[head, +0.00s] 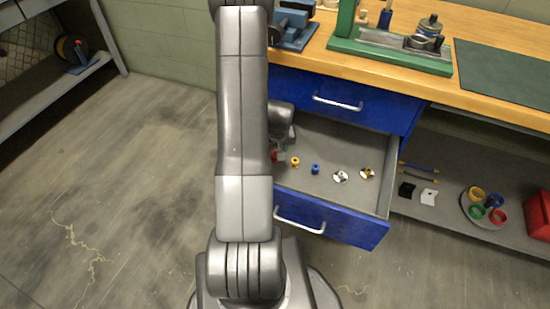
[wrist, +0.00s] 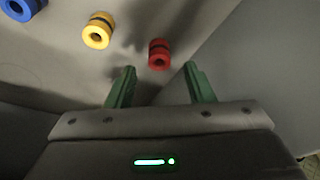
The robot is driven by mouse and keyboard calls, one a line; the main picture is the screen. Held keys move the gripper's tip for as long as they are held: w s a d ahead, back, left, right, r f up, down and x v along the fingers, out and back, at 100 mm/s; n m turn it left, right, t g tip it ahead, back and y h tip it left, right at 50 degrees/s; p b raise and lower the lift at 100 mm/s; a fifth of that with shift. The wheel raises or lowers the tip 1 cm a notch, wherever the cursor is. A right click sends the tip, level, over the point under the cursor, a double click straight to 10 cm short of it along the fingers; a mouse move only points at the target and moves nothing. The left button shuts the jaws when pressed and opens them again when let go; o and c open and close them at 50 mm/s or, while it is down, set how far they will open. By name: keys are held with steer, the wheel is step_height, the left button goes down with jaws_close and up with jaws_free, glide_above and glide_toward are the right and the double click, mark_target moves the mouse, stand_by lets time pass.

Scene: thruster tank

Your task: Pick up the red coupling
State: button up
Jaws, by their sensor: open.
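The red coupling (wrist: 159,55) lies in the open drawer (head: 346,150). In the wrist view it is a short red cylinder with a dark band and a hole in its end. In the head view only a small part of the red coupling (head: 274,156) shows beside my arm. My gripper (wrist: 161,78) is open, with two green fingers apart. Nothing is between the fingers. My arm hides most of the gripper in the head view.
A yellow coupling (wrist: 98,31) and a blue coupling (wrist: 20,8) lie left of the red one in the wrist view. Two metal-and-yellow parts (head: 340,176) (head: 366,172) lie farther right in the drawer. A grey drawer wall (wrist: 245,65) rises close on the gripper's right.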

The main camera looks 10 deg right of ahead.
steer(key=x, duration=0.3)
steer(key=shift+f+b, duration=0.35)
jaws_close()
